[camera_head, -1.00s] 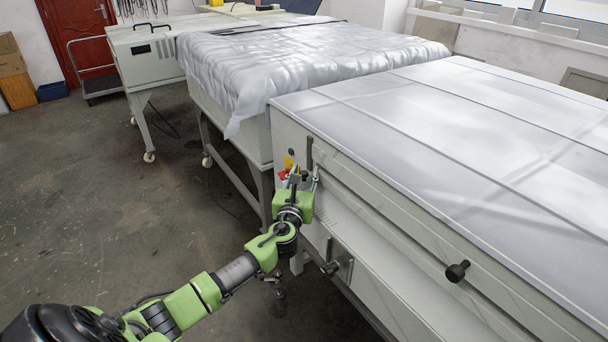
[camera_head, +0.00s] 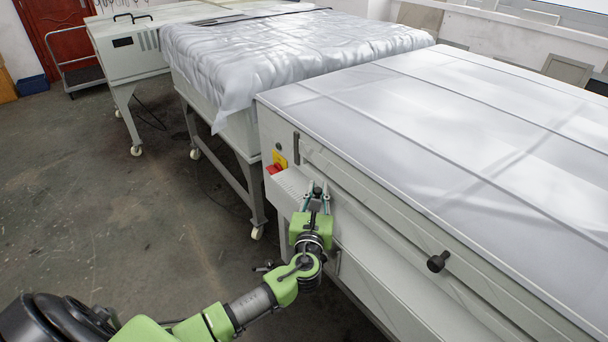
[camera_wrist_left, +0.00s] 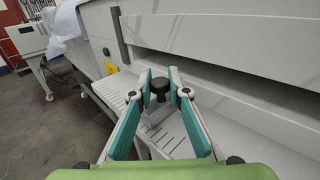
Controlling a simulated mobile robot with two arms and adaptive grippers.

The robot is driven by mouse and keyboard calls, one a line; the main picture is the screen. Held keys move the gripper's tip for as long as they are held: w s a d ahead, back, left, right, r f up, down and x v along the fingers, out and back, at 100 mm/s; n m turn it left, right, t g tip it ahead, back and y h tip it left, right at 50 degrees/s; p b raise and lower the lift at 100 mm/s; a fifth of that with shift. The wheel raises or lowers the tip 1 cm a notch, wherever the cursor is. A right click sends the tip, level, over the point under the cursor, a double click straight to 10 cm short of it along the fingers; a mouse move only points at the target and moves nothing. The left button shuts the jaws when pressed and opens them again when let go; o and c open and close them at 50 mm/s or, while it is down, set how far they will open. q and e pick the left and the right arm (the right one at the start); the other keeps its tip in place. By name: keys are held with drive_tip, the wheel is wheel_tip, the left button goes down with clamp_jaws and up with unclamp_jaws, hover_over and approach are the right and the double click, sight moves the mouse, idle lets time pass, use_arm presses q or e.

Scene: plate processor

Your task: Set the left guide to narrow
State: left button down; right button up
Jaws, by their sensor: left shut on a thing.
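The left guide's black knob (camera_wrist_left: 159,86) stands on a small grey bracket on the slotted infeed shelf (camera_wrist_left: 184,133) of the plate processor. In the wrist view the knob sits between the two teal fingertips of my left gripper (camera_wrist_left: 160,84), which is shut on it. In the head view my left gripper (camera_head: 317,194) is at the shelf, right of the red and yellow switch. The guide's base is mostly hidden there by the gripper. A second black knob (camera_head: 437,262) stands farther right along the front. My right gripper is not in view.
The red and yellow switch (camera_head: 277,164) is on the processor's left end. The processor's large pale top (camera_head: 430,110) rises behind the shelf. A table draped with a silver sheet (camera_head: 290,55) stands at the back left.

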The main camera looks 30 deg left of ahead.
use_arm(q)
drive_tip(key=d, duration=0.1)
drive_tip(key=s+d, duration=0.1)
drive_tip(key=shift+s+d, duration=0.1)
drive_tip(key=shift+d, duration=0.3)
drive_tip(key=shift+d+f, duration=0.1)
drive_tip(key=c, duration=1.9)
unclamp_jaws()
drive_tip(key=shift+d, duration=0.1)
drive_tip(key=shift+s, duration=0.15)
drive_tip(key=v, duration=1.2)
